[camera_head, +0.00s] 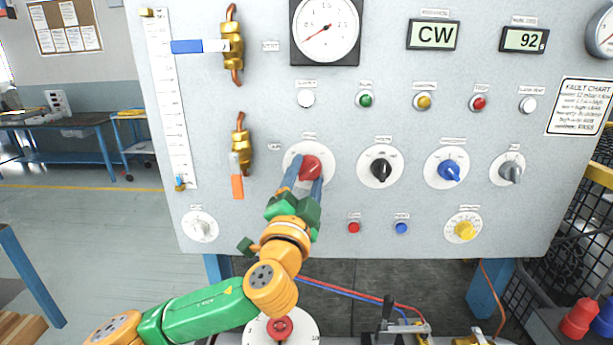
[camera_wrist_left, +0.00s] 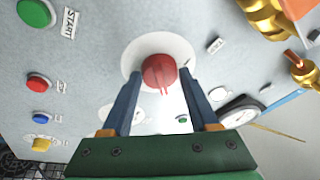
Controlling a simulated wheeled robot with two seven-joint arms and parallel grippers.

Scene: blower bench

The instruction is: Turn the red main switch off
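The red main switch (camera_head: 311,167) is a round red knob on a white disc on the grey panel. Its pointer direction is hard to make out. It also shows in the left wrist view (camera_wrist_left: 159,71). My left gripper (camera_head: 304,184) reaches up to it from below, with one blue finger on each side of the knob. In the left wrist view the fingers (camera_wrist_left: 158,85) stand apart around the knob, with narrow gaps at the tips, so it looks open. The fingers hide part of the disc and its lower markings. My right gripper is in neither view.
A black knob (camera_head: 381,168), a blue knob (camera_head: 449,170) and a grey knob (camera_head: 511,172) sit right of the switch. An orange-handled brass valve (camera_head: 241,150) is close on the left. Small red (camera_head: 354,227) and blue (camera_head: 401,228) buttons are below.

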